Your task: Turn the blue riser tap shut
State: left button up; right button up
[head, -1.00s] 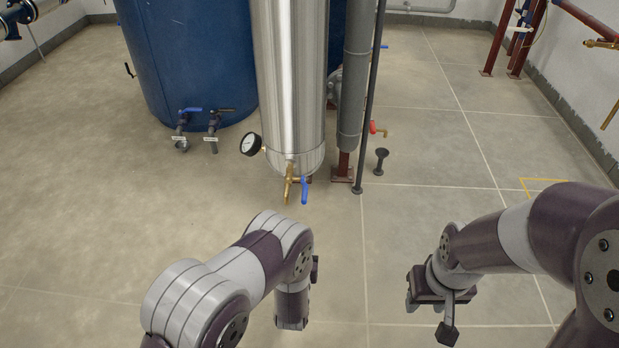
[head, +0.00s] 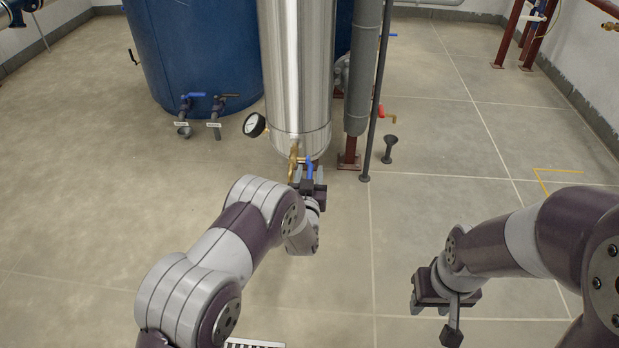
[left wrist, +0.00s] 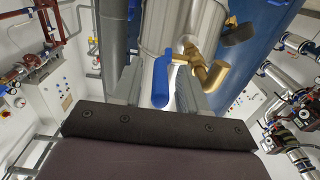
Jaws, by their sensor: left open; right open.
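The blue riser tap lever (head: 309,168) hangs on a brass valve (head: 293,163) at the foot of the polished steel column (head: 297,80). In the left wrist view the blue lever (left wrist: 161,82) points toward me, with the brass spout (left wrist: 210,72) to its right. My left gripper (head: 309,180) is open at the lever; in the left wrist view its fingers (left wrist: 158,88) stand on either side of the lever. I cannot tell whether they touch it. My right gripper (head: 430,308) is open and empty above the floor at right.
A pressure gauge (head: 254,125) sticks out left of the column. A grey pipe (head: 361,70), a thin dark pole (head: 377,110) and a small dark funnel (head: 389,148) stand to its right. A blue tank (head: 190,60) with taps is behind. The front floor is open.

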pick_arm(q)
jog(key=shift+c, duration=0.3)
grip_shut()
jog(key=shift+f+b, duration=0.35)
jog(key=shift+b, duration=0.2)
jog(key=shift+w+f+t+b, duration=0.15)
jog(key=shift+f+t+b, duration=0.35)
jog(key=shift+t+b, duration=0.5)
jog(key=shift+w+f+t+b, duration=0.15)
jog(key=shift+f+t+b, duration=0.4)
jog(key=shift+t, duration=0.8)
jog(key=shift+w+f+t+b, duration=0.15)
jog(key=shift+f+t+b, duration=0.35)
jog(key=shift+t+b, duration=0.5)
jog(key=shift+t, duration=0.25)
jog(key=shift+o, duration=0.3)
grip_release()
